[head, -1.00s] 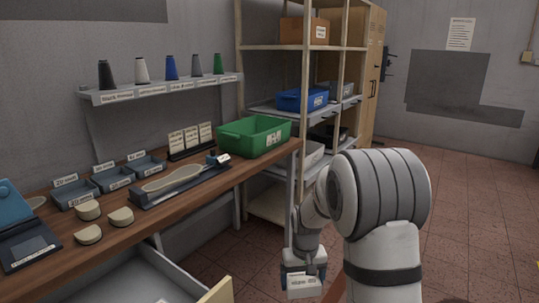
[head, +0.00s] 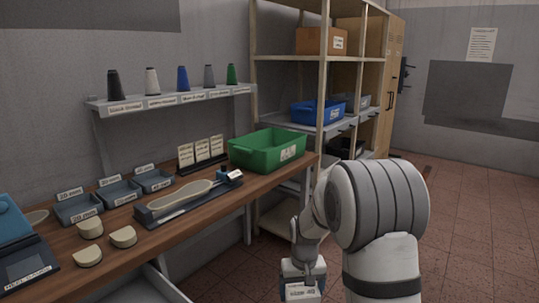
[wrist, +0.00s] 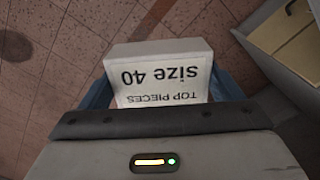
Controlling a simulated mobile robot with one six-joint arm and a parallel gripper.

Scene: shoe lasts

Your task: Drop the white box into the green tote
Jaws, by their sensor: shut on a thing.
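The white box (wrist: 160,60) is in the wrist view, with a label reading "TOP PIECES Size 40" upside down. My gripper (wrist: 158,95) is shut on it, with a blue finger on each side of the box. In the head view the box (head: 302,292) shows at the bottom edge, held low in front of the bench by my gripper (head: 303,275). The green tote (head: 268,152) stands on the far right end of the wooden bench, open at the top. The box is apart from the tote, lower and nearer to me.
The bench (head: 190,215) also holds a grey tray with a shoe last (head: 185,195), small grey bins (head: 122,192) and several beige pieces (head: 123,237). A blue bin (head: 318,112) sits on the shelf rack behind. An open drawer shows below the bench.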

